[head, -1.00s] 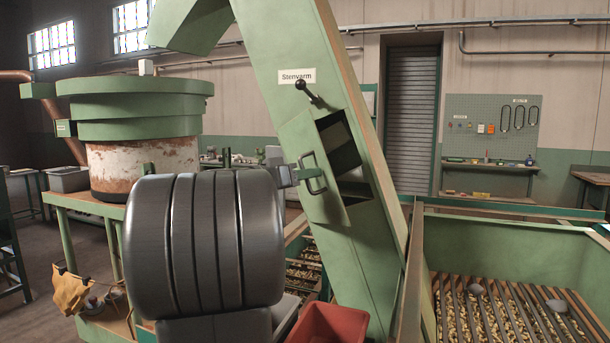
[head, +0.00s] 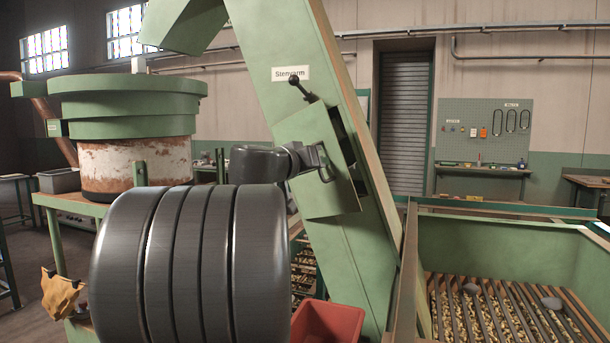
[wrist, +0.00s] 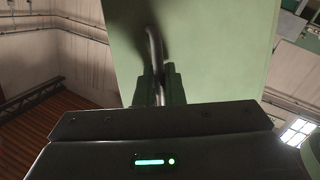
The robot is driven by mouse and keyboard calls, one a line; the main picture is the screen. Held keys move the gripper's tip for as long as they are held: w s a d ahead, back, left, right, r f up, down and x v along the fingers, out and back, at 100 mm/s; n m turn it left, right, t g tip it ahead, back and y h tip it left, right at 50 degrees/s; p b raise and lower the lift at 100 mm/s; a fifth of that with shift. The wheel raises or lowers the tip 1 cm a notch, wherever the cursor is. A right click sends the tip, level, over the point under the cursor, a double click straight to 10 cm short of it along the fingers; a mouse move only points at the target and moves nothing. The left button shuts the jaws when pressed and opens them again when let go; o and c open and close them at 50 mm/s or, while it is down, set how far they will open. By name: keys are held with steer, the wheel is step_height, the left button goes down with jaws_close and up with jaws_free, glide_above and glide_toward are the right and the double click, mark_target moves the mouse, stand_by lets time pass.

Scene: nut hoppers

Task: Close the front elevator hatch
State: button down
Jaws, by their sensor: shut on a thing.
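The front elevator hatch (head: 312,150) is a green panel on the slanted green elevator leg (head: 362,240). It stands partly open over its opening, with a dark gap (head: 346,138) along its right side. A black knobbed lever (head: 302,88) sits just above it, below the "Stenvarm" label. The handle is mostly hidden by my gripper in the head view.
A red bin (head: 328,337) stands below the elevator. A green hopper (head: 510,255) with a slatted grate over nuts is at right. A round green-topped drum (head: 130,105) stands at left. My dark arm covers the lower middle.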

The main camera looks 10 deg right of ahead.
mark_target(331, 154)
steer(key=d+n+y+p, duration=0.1)
steer(key=w+d+r+n+t+y+p, duration=0.1)
steer(key=d+p, duration=0.1)
steer(key=w+d+n+t+y+p, duration=0.1)
steer(key=y, duration=0.1)
steer(key=shift+w+d+r, duration=0.2)
steer(key=shift+d, duration=0.2)
steer(key=shift+w+d+n+y+p, duration=0.3)
steer(key=shift+w+d+p, duration=0.4)
steer(key=shift+d, duration=0.1)
steer(key=c, duration=1.6)
jaws_free()
steer(key=shift+d, duration=0.1)
steer(key=shift+f, duration=0.1)
steer(key=b+v, duration=0.3)
steer(key=v, duration=1.1)
steer(key=shift+w+f, duration=0.1)
steer(key=shift+w, duration=0.05)
